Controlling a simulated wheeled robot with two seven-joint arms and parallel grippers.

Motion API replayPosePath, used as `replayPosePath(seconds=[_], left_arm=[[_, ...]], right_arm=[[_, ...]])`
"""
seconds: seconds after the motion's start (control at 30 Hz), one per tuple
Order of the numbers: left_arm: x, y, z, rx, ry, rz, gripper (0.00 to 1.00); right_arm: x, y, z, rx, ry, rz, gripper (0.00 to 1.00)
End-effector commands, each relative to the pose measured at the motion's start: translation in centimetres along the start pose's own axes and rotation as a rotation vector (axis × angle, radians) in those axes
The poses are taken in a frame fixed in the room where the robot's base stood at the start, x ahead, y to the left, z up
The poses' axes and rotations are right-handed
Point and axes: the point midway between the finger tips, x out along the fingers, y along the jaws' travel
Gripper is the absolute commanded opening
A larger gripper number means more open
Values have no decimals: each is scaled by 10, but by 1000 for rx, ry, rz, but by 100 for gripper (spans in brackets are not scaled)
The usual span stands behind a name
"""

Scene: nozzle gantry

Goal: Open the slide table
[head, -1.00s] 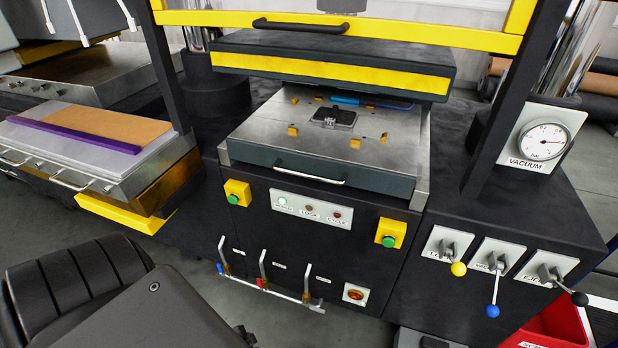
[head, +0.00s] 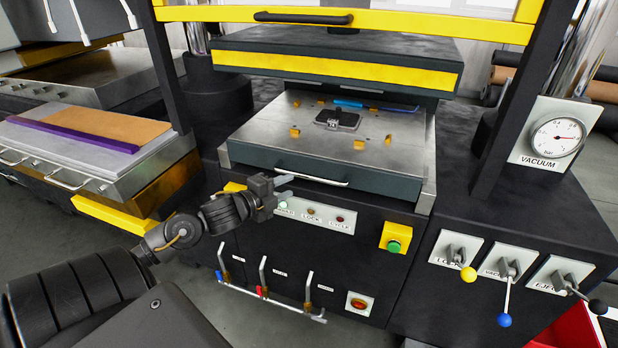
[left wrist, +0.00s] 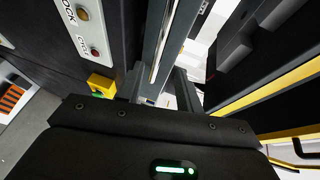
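The slide table (head: 265,130) is a metal plate with a dark green front, lying under the yellow-banded upper block of the press. A silver bar handle (head: 310,176) runs along its front. My left gripper (head: 291,188) is open, its fingers pointing right, just below and in front of the left end of the handle. In the left wrist view the two fingers (left wrist: 160,88) stand apart, with the dark green front (left wrist: 165,45) and a bright strip running beyond the gap. I cannot tell whether they touch anything. My right gripper is out of view.
A panel with lamps (head: 325,216) and a yellow-boxed green button (head: 396,238) sit below the table. Hose valves (head: 265,270) stick out lower down. Levers (head: 507,290) and a vacuum gauge (head: 556,138) are at the right. A yellow guard frame (head: 400,22) spans above.

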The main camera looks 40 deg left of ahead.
Motion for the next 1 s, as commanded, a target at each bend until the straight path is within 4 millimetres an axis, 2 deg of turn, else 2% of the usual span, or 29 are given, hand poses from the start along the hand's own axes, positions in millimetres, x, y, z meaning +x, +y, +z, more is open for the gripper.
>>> replayPosePath(seconds=[0.53,0.7,1.0], left_arm=[[86,-2,1,-5,-3,-1,36],[98,0,0,-3,-1,-1,36],[101,1,0,-2,-1,0,36]], right_arm=[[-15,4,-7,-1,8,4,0],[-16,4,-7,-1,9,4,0],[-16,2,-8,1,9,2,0]])
